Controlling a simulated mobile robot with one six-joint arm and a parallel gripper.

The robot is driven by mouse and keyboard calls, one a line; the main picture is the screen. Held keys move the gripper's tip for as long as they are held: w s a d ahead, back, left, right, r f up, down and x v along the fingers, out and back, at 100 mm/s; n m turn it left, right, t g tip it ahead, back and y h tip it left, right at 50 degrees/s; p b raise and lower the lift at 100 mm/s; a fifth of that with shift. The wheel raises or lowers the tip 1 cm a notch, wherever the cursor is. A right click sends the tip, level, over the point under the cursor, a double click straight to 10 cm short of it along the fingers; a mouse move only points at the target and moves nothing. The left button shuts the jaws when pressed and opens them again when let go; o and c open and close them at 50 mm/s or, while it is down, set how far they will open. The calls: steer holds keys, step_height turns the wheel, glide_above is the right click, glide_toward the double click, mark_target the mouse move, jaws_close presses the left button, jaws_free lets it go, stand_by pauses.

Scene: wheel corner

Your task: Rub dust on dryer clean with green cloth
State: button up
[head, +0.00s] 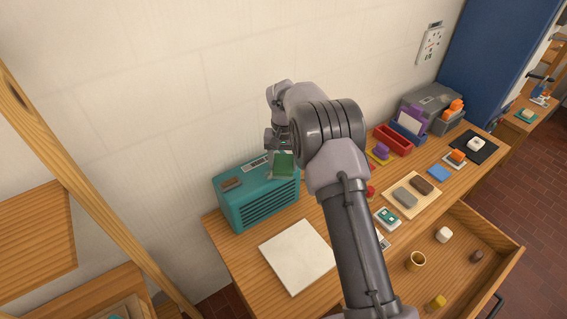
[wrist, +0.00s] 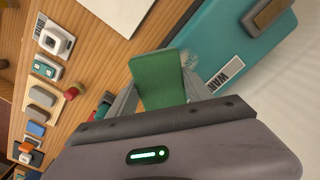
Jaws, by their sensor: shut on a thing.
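The dryer (head: 262,208) is a teal box with a slatted front, standing on the wooden bench by the wall. Its teal top also shows in the wrist view (wrist: 232,42). A pale smudge, seemingly the dust (wrist: 191,57), lies on the top beside a white label. My gripper (head: 279,150) is shut on the green cloth (head: 284,167), over the right end of the dryer's top. In the wrist view the cloth (wrist: 158,78) sticks out from between the fingers, beside the smudge. I cannot tell whether the cloth touches the dryer.
A brown block (head: 231,183) lies on the dryer's left top. A white board (head: 297,256) lies in front of the dryer. Small blocks, a red tray (head: 393,140) and a grey box (head: 432,105) stand to the right. An open drawer (head: 470,240) holds several small things.

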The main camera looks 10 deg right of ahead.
steer(key=shift+f+b, duration=0.6)
steer(key=shift+f, duration=0.4)
